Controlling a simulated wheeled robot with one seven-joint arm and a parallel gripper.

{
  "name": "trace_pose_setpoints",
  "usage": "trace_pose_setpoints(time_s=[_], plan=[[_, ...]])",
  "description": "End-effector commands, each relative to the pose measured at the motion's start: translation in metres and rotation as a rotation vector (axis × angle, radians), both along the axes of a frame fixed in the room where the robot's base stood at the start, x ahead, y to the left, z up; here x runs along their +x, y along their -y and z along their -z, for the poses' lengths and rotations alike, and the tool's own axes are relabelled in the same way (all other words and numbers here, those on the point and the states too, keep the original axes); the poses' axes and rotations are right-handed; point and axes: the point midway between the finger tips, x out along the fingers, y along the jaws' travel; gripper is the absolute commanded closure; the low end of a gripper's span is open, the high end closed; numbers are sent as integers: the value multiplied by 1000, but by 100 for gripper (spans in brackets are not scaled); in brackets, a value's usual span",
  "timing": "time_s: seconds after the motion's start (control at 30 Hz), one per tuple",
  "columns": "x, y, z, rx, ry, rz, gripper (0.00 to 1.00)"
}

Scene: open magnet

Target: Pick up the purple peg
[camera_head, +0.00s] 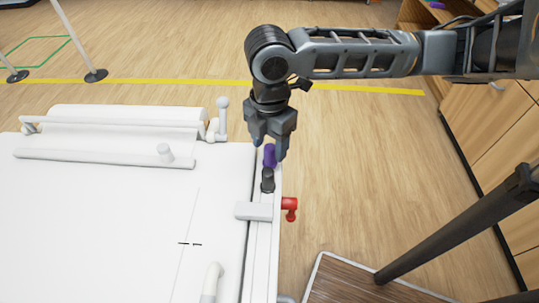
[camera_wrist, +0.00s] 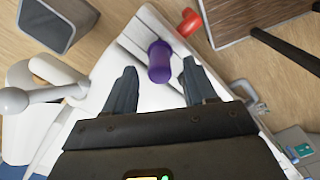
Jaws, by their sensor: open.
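In the wrist view the purple peg (camera_wrist: 159,61) shows between and a little beyond the two fingertips. My gripper (camera_head: 268,150) points down over it with its fingers apart. In the wrist view my gripper (camera_wrist: 160,78) is open, with a gap on each side of the peg. It holds nothing. How far the fingers reach down around the peg is hard to tell.
A red handle (camera_head: 290,205) sticks out from a white block (camera_head: 254,211) on the rail near the peg. A white knobbed lever (camera_head: 221,119) stands at the table's far corner. A wooden board (camera_head: 350,280) lies at the lower right. The white tabletop (camera_head: 110,220) is mostly clear.

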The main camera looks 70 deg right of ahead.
Motion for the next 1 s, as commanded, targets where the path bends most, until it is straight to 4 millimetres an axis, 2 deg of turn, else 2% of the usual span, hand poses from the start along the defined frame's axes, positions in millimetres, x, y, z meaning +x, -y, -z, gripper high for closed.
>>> trace_pose_setpoints(time_s=[0.1,0.2,0.43,1.0], plan=[[0,0,15,2,-2,2,44],[0,0,21,1,1,1,44],[0,0,23,0,1,0,44],[0,0,22,0,1,0,97]])
